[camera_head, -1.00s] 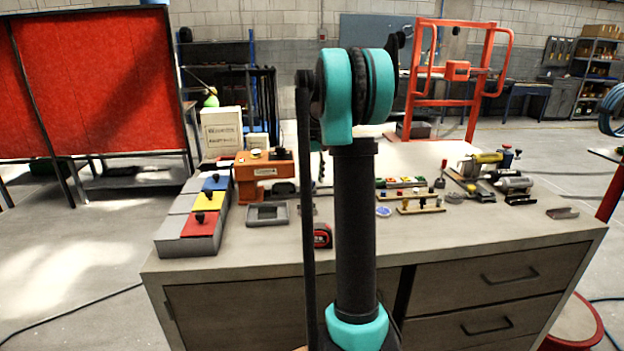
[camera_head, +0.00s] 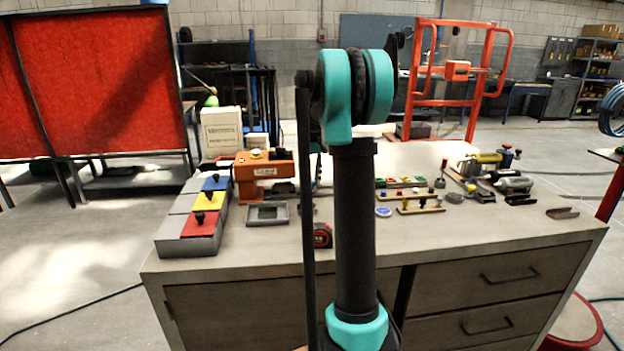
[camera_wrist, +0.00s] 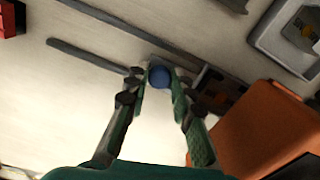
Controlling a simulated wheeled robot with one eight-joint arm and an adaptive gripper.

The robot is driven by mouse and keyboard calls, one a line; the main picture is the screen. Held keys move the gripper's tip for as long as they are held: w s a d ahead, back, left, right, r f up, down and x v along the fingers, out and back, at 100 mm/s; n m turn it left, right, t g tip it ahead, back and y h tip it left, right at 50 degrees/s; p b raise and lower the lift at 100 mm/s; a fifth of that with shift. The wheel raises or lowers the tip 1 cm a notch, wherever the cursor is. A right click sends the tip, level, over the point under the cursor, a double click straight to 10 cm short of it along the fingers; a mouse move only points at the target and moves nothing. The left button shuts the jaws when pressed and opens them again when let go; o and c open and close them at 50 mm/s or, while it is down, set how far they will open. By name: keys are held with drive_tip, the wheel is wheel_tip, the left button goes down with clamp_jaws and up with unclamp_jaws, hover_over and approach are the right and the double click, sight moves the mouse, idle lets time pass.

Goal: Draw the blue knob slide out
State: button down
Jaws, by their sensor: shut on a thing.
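In the wrist view, a round blue knob (camera_wrist: 159,76) sits between the fingertips of my gripper (camera_wrist: 158,80). The gripper is shut on the knob, with one finger on each side of it. Dark metal parts lie around and behind the knob, and I cannot tell which of them is its slide. In the head view my own arm covers the middle of the bench, and the gripper and the knob are hidden.
An orange body (camera_wrist: 262,135) stands close to the right finger in the wrist view. A long dark bar (camera_wrist: 88,56) lies to the left. The bench (camera_head: 450,235) has bare room at its front right. A grey block with coloured panels (camera_head: 187,246) stands at its left end.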

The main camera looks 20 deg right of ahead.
drive_tip(key=s+d, duration=0.1)
drive_tip(key=d, duration=0.3)
drive_tip(key=s+d, duration=0.1)
drive_tip(key=d, duration=0.9)
drive_tip(key=shift+s, duration=0.4)
drive_tip(key=shift+d, duration=0.1)
drive_tip(key=c, duration=1.3)
unclamp_jaws()
drive_tip(key=shift+d, duration=0.1)
drive_tip(key=shift+r, duration=0.15)
wheel_tip(320, 180, up, 12)
drive_tip(key=shift+s, duration=0.1)
